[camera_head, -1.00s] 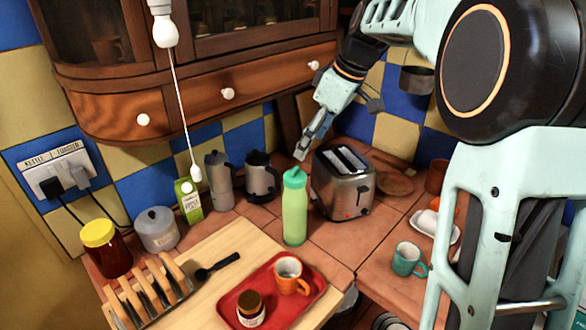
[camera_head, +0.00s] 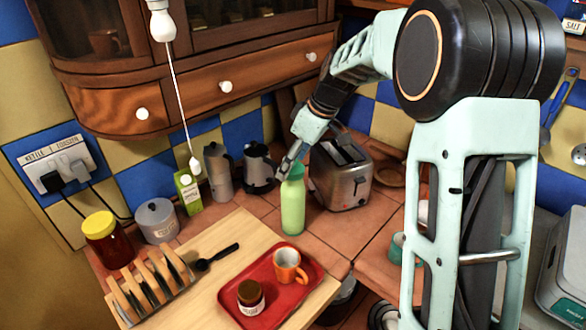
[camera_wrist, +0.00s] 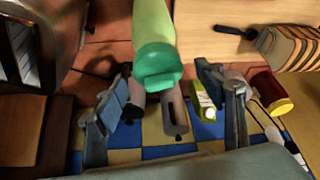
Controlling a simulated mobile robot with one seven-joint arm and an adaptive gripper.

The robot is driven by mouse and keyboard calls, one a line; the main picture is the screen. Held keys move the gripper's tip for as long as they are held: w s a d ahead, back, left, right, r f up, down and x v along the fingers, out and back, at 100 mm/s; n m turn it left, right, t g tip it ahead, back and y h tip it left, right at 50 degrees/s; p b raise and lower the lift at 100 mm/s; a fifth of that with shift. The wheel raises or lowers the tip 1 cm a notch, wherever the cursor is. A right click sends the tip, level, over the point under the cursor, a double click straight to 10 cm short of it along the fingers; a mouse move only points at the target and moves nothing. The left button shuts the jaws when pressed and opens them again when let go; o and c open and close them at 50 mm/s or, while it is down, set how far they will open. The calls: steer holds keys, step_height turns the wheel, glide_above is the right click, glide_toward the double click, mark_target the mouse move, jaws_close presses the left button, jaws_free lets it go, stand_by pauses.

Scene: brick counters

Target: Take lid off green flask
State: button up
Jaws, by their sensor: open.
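The green flask (camera_head: 292,207) stands upright on the tiled counter, left of the toaster. Its darker green lid (camera_wrist: 157,66) is on its top in the wrist view; in the head view my fingers partly cover the lid (camera_head: 293,172). My gripper (camera_head: 287,165) is at the lid's height, reaching down from the upper right. In the wrist view my gripper (camera_wrist: 165,98) is open, with one finger on each side of the lid's end and a gap to each. Nothing is held.
A steel toaster (camera_head: 342,176) stands close to the right of the flask. A moka pot (camera_head: 218,172), a kettle (camera_head: 259,170) and a green carton (camera_head: 188,193) stand behind it to the left. A red tray (camera_head: 262,309) with a mug and jar lies in front.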

steer(key=shift+c, duration=0.4)
steer(key=c, duration=1)
steer(key=shift+c, duration=0.4)
steer(key=shift+r, duration=0.15)
